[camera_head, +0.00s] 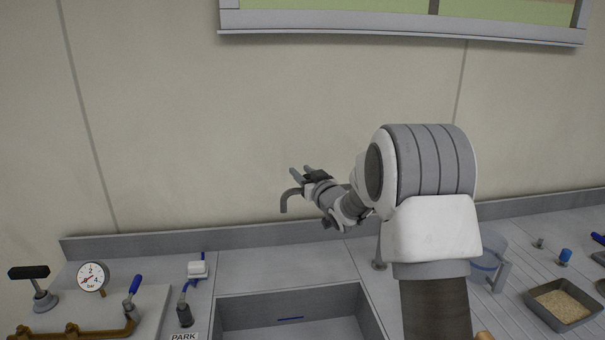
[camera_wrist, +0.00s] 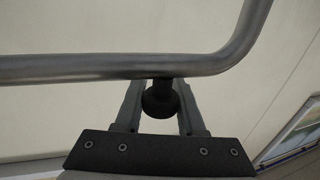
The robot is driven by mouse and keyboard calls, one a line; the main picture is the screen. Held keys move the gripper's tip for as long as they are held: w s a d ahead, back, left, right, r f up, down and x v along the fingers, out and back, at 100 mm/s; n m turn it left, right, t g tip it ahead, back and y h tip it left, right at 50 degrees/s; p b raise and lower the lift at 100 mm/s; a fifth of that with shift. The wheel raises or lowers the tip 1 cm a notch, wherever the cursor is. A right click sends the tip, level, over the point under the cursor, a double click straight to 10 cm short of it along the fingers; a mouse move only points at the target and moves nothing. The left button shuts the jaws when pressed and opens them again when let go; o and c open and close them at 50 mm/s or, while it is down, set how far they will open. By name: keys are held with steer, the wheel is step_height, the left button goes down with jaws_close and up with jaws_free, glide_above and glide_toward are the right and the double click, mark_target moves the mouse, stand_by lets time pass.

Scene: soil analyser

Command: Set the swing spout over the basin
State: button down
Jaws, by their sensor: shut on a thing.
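The swing spout (camera_head: 284,204) is a grey metal tube. In the head view its bent-down end shows left of my gripper (camera_head: 303,176), above the back part of the basin (camera_head: 367,312) in the picture; the true overlap is hard to judge. Most of the tube and its post are hidden behind my arm. In the wrist view the spout (camera_wrist: 110,66) crosses the upper part and bends up at the right. A black knob (camera_wrist: 160,101) hangs under it. My gripper (camera_wrist: 163,84) is shut on this knob, one finger on each side.
A pressure gauge (camera_head: 92,277), a blue-handled valve (camera_head: 132,290) and a black-handled lever (camera_head: 38,290) stand left of the basin. A PARK label (camera_head: 184,336) lies nearby. A clear jug (camera_head: 487,258) and a tray of soil (camera_head: 562,304) are on the right. The wall is close behind.

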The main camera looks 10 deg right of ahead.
steer(key=shift+s, duration=0.1)
steer(key=s+d+n+g+y+p, duration=0.3)
steer(key=s+d+n+g+y, duration=0.2)
steer(key=s, duration=1.3)
steer(key=shift+s+n+g+y, duration=0.15)
steer(key=shift+n+g+y, duration=1.8)
steer(key=shift+y, duration=1.15)
steer(key=shift+f, duration=0.1)
steer(key=c, duration=0.5)
jaws_free()
steer(key=shift+d, duration=0.1)
steer(key=b+v, duration=0.1)
steer(key=v, duration=1.6)
steer(key=shift+s+b, duration=0.25)
steer(key=shift+b, duration=0.05)
